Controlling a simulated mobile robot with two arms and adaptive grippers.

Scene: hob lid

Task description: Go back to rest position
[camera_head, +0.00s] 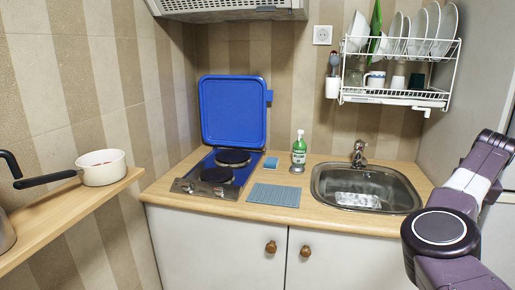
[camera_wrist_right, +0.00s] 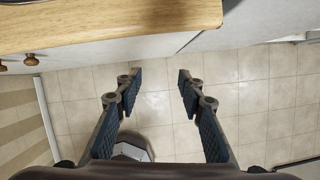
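My right arm (camera_head: 440,230) shows at the right in the head view, bent beside the counter; its gripper is outside that view. In the right wrist view my right gripper (camera_wrist_right: 158,78) is open and empty, its fingers wide apart above the tiled floor (camera_wrist_right: 250,90). The counter edge (camera_wrist_right: 110,35) lies beyond the fingertips, apart from them. The blue hob lid (camera_head: 233,111) stands upright behind the hob (camera_head: 215,174), which has two dark plates. My left gripper is in neither view.
The counter holds a green bottle (camera_head: 299,150), a blue sponge (camera_head: 271,163), a ribbed mat (camera_head: 274,195) and a sink (camera_head: 366,188). A dish rack (camera_head: 400,94) hangs above. A white saucepan (camera_head: 101,168) sits on the left shelf (camera_head: 62,222). Open floor lies below my right gripper.

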